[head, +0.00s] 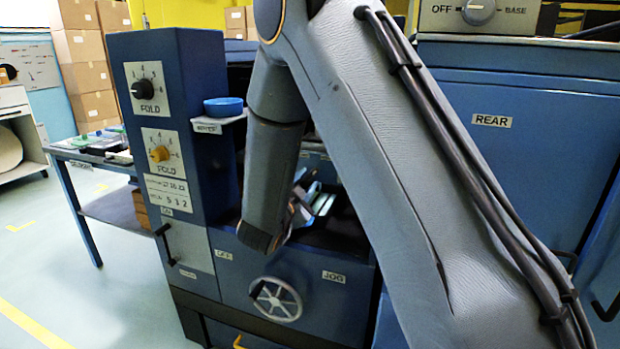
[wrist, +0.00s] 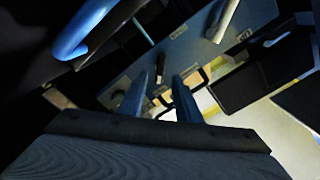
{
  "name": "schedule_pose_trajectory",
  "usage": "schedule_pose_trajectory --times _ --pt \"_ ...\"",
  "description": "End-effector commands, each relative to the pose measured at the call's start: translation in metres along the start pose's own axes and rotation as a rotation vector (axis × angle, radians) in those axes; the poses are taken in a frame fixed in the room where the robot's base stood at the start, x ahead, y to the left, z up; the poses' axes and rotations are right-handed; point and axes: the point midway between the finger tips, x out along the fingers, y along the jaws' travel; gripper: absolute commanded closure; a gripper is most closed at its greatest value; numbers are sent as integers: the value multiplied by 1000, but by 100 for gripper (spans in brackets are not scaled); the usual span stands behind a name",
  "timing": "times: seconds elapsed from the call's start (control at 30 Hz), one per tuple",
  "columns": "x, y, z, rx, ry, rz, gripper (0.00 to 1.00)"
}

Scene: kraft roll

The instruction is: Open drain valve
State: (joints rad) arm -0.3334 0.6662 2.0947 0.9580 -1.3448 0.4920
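I cannot make out a label naming the drain valve. A grey spoked handwheel (head: 276,299) sits on the lower front of the blue machine, between the OFF and JOG labels. Part of a small yellow handle (head: 239,342) shows below it at the bottom edge; I cannot tell which is the valve. My gripper (wrist: 161,75) shows in the wrist view with its two fingers apart and nothing seen held between them. A dark handle (wrist: 160,92) shows beyond the gap, apart from the fingers. In the head view my arm hides most of my gripper.
The control column (head: 150,130) has FOLD knobs and a black bar handle (head: 165,244). A blue bowl (head: 223,106) stands on a small shelf beside it. A blue REAR cabinet (head: 500,150) is at right. A side table (head: 105,155) stands at left; the floor there is clear.

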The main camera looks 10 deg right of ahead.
Motion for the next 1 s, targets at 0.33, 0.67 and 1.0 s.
schedule_pose_trajectory --times 0.33,0.67,1.0 --pt "-38 0 0 1 1 -1 70" --pt "-39 0 0 0 -2 1 70" --pt "-47 -11 22 -84 -348 22 70"
